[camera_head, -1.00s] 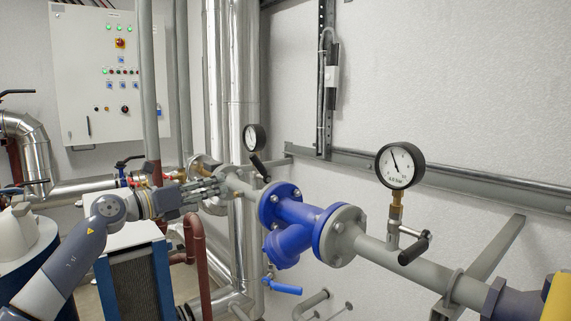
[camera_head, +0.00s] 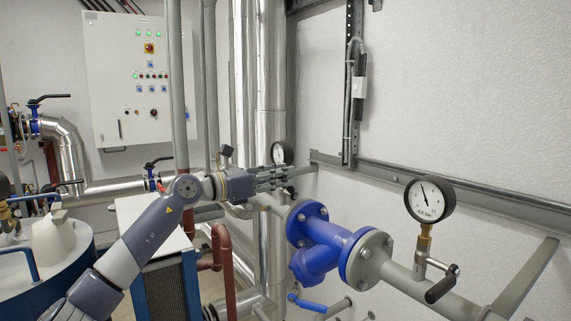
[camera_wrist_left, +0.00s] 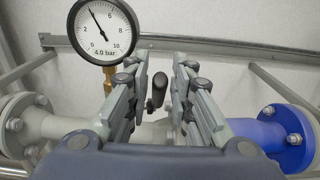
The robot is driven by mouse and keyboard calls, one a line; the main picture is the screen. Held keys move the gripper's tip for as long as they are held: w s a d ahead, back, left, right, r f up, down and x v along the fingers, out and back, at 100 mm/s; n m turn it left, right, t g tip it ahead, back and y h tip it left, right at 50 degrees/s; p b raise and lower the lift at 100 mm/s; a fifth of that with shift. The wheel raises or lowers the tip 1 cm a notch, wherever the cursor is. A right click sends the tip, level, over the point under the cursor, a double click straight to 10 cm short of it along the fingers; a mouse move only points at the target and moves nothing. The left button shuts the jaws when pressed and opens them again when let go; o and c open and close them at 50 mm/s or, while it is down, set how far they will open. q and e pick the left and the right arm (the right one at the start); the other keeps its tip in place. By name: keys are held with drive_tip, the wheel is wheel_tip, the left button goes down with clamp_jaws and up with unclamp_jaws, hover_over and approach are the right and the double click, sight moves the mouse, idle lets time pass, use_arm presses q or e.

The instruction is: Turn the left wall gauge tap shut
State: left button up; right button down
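The left wall gauge (camera_head: 282,153) is a round white dial with a black rim, above the grey pipe left of the blue strainer. In the left wrist view the gauge (camera_wrist_left: 101,29) reads about 4 bar on a brass stem. Its tap has a black handle (camera_wrist_left: 157,90), which appears between my left gripper's fingers (camera_wrist_left: 161,72). The fingers are open, one on each side of the handle, with no clear contact. In the head view my left gripper (camera_head: 287,178) is just below the gauge and hides most of the tap. My right gripper is not in view.
The blue strainer (camera_head: 325,245) and its flanges are right of the gripper. A second gauge (camera_head: 429,200) with its own black-handled tap (camera_head: 441,284) stands farther right. A wall rail (camera_head: 450,188) runs behind. A control cabinet (camera_head: 150,80) hangs at the back left.

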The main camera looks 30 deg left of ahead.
use_arm(q)
drive_tip(key=shift+x, duration=0.85)
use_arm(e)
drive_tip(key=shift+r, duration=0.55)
use_arm(q)
drive_tip(key=shift+c, duration=0.6)
clamp_jaws()
drive_tip(key=shift+f, duration=0.1)
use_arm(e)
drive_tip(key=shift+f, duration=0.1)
